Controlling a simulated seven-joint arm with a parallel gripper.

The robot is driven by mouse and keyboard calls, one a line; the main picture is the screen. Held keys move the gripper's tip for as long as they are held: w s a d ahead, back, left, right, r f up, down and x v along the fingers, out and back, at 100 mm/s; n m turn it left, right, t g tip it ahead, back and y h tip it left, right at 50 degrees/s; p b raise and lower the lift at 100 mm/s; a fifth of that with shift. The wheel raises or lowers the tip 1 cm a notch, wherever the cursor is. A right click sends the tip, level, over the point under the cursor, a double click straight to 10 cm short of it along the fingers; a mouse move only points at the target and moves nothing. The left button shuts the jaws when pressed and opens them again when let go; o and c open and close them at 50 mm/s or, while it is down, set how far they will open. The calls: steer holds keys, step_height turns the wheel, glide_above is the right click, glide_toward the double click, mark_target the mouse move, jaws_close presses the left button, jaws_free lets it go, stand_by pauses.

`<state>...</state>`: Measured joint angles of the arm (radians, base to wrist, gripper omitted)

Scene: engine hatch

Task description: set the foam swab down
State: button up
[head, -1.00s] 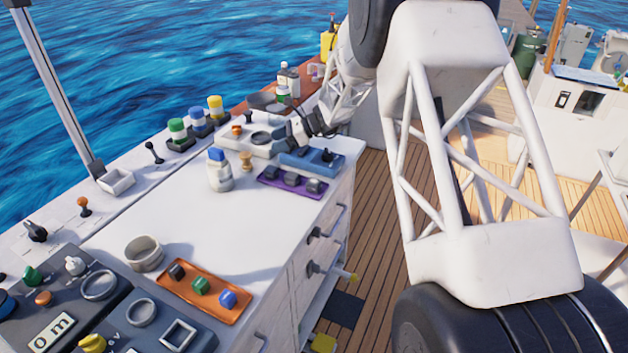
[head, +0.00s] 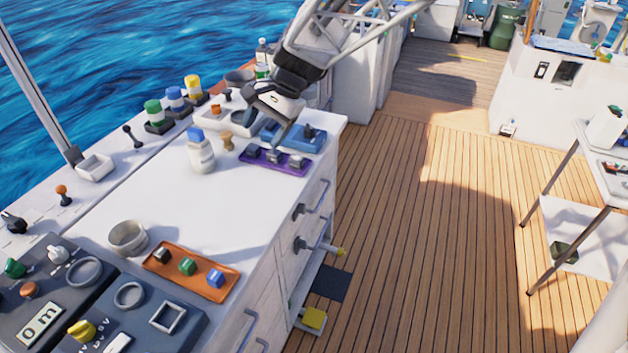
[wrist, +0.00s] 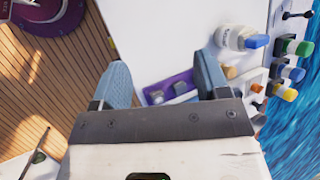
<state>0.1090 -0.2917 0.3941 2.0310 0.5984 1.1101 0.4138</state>
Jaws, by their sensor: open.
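My gripper (head: 281,128) is over the far right end of the white counter (head: 190,215), beside the purple tray (head: 270,168). In the wrist view my gripper (wrist: 160,68) has its two blue-grey fingers wide apart, with nothing held between them. The purple tray (wrist: 185,78) shows beyond and between the fingers, with grey blocks (wrist: 155,97) on it. In the head view the tray holds three dark grey blocks (head: 252,151) in a row. I cannot pick out a foam swab for certain in either view.
A white bottle with a blue cap (head: 201,157) and a small tan peg (head: 227,142) stand left of the purple tray. A blue tray (head: 293,139) lies behind it. An orange tray (head: 190,270) and a grey cup (head: 127,238) are nearer. The counter's middle is clear.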

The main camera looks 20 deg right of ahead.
steer(key=s+d+n+t+h, duration=0.2)
steer(key=s+n+h, duration=0.4)
steer(key=s, duration=1.8)
steer(key=d+n, duration=0.1)
steer(key=n, duration=0.2)
steer(key=shift+s+d+r, duration=0.2)
steer(key=shift+s+r, duration=0.05)
steer(key=shift+s, duration=0.15)
